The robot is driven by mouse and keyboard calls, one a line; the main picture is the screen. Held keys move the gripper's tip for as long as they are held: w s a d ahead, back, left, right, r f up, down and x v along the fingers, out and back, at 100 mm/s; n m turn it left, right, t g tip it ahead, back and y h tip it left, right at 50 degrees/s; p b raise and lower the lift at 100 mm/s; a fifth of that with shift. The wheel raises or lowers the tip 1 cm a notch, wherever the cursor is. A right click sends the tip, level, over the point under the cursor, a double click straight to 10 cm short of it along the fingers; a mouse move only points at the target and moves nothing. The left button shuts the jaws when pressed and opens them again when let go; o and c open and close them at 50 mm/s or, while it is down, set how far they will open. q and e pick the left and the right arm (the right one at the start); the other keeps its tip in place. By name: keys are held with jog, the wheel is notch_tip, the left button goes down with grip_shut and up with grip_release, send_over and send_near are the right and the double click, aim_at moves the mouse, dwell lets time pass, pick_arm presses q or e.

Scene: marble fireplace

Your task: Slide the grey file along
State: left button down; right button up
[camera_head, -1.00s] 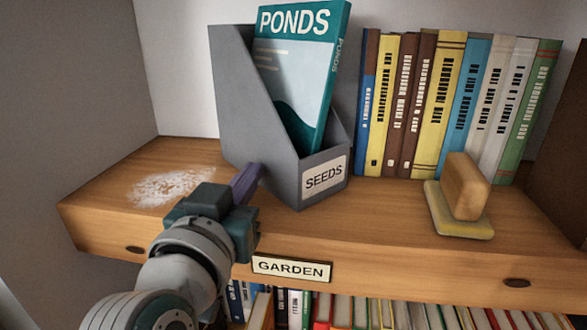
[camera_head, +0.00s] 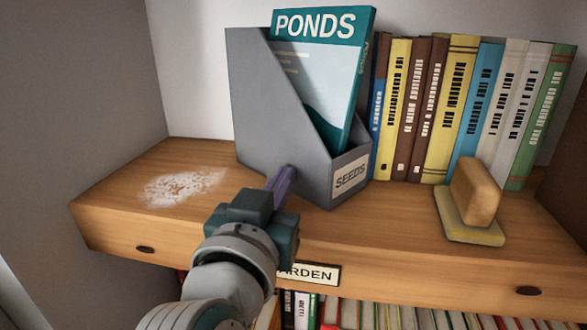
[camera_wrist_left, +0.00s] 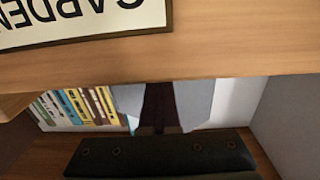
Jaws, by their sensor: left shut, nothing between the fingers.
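The grey file (camera_head: 290,125) stands upright on the wooden shelf with a white SEEDS label (camera_head: 350,175) on its front. A teal PONDS book (camera_head: 325,65) leans inside it. My left gripper (camera_head: 285,180) is shut and empty, its purple fingers at the file's left side near the bottom. They look to be against it, though contact is hard to confirm. In the left wrist view the dark fingers (camera_wrist_left: 158,105) cover the middle of the grey file (camera_wrist_left: 195,105). My right gripper is not in view.
A row of books (camera_head: 450,110) stands just right of the file; any gap is too small to judge. A wooden block brush (camera_head: 472,200) lies at the front right. White powder (camera_head: 183,187) marks the shelf's left part. A GARDEN plate (camera_head: 315,273) is on the front edge.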

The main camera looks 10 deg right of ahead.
pick_arm(q)
jog(key=shift+s+d, duration=0.2)
jog(key=shift+d, duration=0.3)
jog(key=shift+s+d, duration=0.2)
jog(key=shift+d, duration=0.3)
jog(key=shift+d, duration=0.1)
